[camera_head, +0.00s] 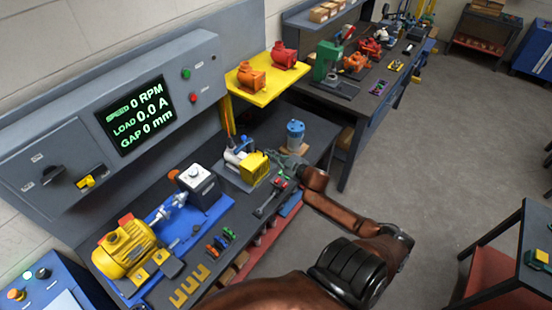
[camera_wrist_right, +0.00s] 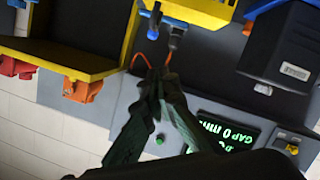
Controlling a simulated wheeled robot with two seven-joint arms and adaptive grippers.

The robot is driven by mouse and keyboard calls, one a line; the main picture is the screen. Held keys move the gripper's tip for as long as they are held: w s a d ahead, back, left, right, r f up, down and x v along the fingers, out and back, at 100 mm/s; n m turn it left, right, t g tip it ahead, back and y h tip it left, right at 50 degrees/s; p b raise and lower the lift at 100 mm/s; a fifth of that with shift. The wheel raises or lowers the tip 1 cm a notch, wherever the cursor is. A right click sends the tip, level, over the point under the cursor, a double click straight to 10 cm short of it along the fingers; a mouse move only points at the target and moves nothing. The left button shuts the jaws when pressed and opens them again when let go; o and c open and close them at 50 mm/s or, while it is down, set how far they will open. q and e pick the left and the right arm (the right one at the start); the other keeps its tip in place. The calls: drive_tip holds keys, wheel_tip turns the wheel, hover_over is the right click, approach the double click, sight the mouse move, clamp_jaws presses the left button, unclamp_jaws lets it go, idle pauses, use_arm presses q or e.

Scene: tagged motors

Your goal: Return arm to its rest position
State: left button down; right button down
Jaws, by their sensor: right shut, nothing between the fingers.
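My right arm (camera_head: 340,215), brown with a black joint, reaches from the bottom edge over the front of the workbench. Its dark green-grey right gripper (camera_head: 280,156) is beside a yellow block-shaped machine (camera_head: 254,168) at the bench's right end. In the right wrist view the gripper's fingers (camera_wrist_right: 162,82) are together with nothing between them. The control panel with its lit display (camera_wrist_right: 218,135) lies behind them there. I cannot tell if the gripper touches anything. My left gripper is not in view.
A yellow motor (camera_head: 125,248) and a grey-white unit (camera_head: 198,183) on a blue base stand along the bench. A yellow shelf (camera_head: 262,92) holds two motors above. A blue motor (camera_head: 295,132) stands behind the gripper. Open floor (camera_head: 440,150) lies right; a dark table (camera_head: 520,235) is at far right.

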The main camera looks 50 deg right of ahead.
drive_tip(key=s+a+f+m+g+h, duration=0.1)
drive_tip(key=s+a+f+m+g, duration=0.3)
drive_tip(key=s+a+f, duration=0.8)
drive_tip(key=s+a+r+m+g+y, duration=0.15)
drive_tip(key=s+a+g, duration=0.65)
drive_tip(key=s+a, duration=0.8)
wheel_tip(320, 180, down, 35)
drive_tip(key=a+b, duration=0.2)
drive_tip(key=b, duration=0.7)
drive_tip(key=s+f+b, duration=0.2)
drive_tip(key=s+f, duration=0.4)
drive_tip(key=f, duration=0.3)
drive_tip(key=s+f+n+g+b, duration=0.1)
drive_tip(key=s+f+b, duration=0.2)
drive_tip(key=s+f, duration=0.4)
drive_tip(key=s+f+g+b, duration=0.1)
drive_tip(key=s+f+b, duration=0.2)
drive_tip(key=s+f, duration=0.4)
wheel_tip(320, 180, down, 6)
drive_tip(key=shift+a+f+y, duration=0.1)
drive_tip(key=shift+a+y, duration=0.1)
drive_tip(key=shift+y, duration=0.25)
